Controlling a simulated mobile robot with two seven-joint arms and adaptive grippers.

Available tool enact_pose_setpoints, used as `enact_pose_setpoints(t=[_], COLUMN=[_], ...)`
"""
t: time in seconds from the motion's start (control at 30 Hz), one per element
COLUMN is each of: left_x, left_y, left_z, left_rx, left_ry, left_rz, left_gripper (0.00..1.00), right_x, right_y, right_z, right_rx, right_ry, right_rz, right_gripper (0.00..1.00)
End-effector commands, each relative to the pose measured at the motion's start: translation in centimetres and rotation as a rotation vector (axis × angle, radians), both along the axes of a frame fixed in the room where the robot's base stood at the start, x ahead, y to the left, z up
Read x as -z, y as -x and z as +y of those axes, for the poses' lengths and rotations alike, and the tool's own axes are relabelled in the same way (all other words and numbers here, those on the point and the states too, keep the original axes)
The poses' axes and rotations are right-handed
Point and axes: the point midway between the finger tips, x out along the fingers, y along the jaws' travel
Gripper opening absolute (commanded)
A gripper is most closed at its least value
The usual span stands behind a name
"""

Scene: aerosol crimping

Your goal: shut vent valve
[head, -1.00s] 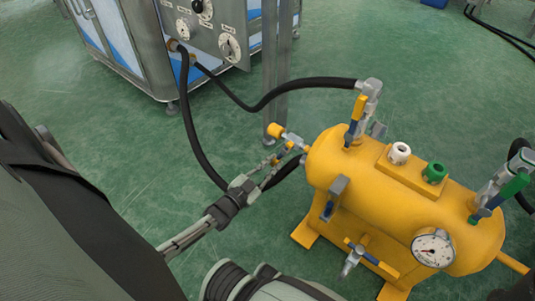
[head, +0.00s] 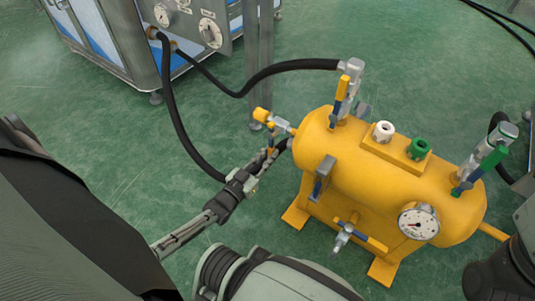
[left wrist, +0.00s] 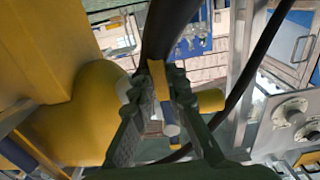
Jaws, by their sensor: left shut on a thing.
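The yellow tank (head: 370,170) stands on the green floor. A small valve (head: 282,127) with a yellow cap (head: 262,115) sticks out of its left end; I take it for the vent valve. My left gripper (head: 266,160) is at this valve, its fingers shut on the yellow lever. In the left wrist view the lever (left wrist: 158,80) lies between the two dark fingers (left wrist: 158,100), and the tank (left wrist: 80,120) fills the left side. The fingers partly hide the valve body. My right gripper is not in view.
A black hose (head: 265,75) runs from the steel cabinet (head: 120,40) to the tank's top fitting (head: 350,72). Another hose (head: 175,120) passes behind my left gripper.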

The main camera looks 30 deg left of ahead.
Motion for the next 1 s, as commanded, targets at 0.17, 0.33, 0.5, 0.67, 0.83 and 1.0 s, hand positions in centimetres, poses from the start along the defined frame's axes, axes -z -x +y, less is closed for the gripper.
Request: enact_pose_setpoints(t=[0.17, 0.33, 0.5, 0.67, 0.83, 1.0], left_x=[0.0, 0.0, 0.0, 0.0, 0.1, 0.2], left_y=[0.1, 0.1, 0.1, 0.1, 1.3, 4.6], left_z=[-0.2, -0.2, -0.2, -0.1, 0.0, 0.2], left_rx=[0.002, 0.003, 0.002, 0.001, 0.001, 0.002], left_ry=[0.007, 0.006, 0.004, 0.003, 0.002, 0.002], left_rz=[0.001, 0.0, -0.001, 0.0, 0.001, 0.004], left_gripper=[0.0, 0.27, 0.35, 0.35, 0.35, 0.35], right_x=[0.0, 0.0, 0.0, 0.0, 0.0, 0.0], right_y=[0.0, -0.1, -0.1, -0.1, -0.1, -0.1], right_z=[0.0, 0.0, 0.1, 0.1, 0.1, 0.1], right_rx=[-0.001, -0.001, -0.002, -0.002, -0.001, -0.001], right_ry=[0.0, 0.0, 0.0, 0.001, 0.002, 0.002], right_rz=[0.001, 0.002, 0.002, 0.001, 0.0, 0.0], right_gripper=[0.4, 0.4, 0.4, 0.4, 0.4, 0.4])
